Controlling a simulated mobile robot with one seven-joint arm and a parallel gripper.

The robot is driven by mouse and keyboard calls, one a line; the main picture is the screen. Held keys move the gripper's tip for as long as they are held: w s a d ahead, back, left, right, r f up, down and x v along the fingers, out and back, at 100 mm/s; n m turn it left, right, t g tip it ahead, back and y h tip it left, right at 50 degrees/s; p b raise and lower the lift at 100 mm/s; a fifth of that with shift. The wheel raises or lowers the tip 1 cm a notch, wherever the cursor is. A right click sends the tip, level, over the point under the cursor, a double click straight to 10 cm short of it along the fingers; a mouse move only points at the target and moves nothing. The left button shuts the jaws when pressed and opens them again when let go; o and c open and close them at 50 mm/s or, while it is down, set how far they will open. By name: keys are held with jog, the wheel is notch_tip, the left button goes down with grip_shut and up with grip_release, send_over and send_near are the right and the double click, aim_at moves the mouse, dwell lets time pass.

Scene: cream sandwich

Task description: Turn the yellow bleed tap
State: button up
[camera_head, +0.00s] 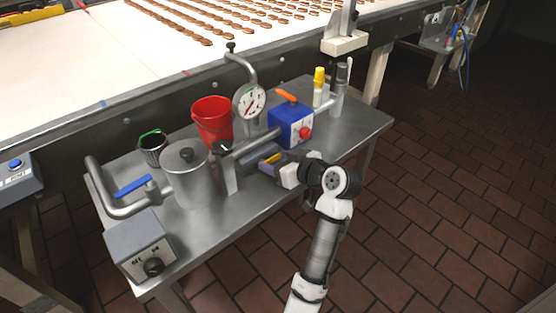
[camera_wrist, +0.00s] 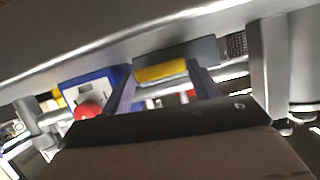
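The yellow bleed tap (camera_head: 271,158) shows as a small yellow strip just below the horizontal metal pipe, partly hidden by my gripper. In the wrist view it is a yellow bar (camera_wrist: 161,72) on a dark grey block, under the pipe. My gripper (camera_head: 268,164) reaches in from the right at the pipe's near side. In the wrist view the two fingers (camera_wrist: 162,80) stand apart, one on each side of the yellow bar, with small gaps visible. The gripper looks open; I cannot tell whether the fingertips touch the tap.
A blue box (camera_head: 285,126) with a red knob and orange lever is close behind the gripper. A round gauge (camera_head: 249,101), red bucket (camera_head: 212,129), metal pot (camera_head: 188,184) and yellow-topped bottle (camera_head: 319,77) stand on the steel table (camera_head: 240,215). Open floor lies right.

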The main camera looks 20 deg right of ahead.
jog(key=o, duration=0.4)
jog(key=b+v, duration=0.1)
jog(key=v, duration=1.2)
jog(key=shift+s+r, duration=0.2)
jog(key=shift+s, duration=0.15)
jog(key=shift+d, duration=0.15)
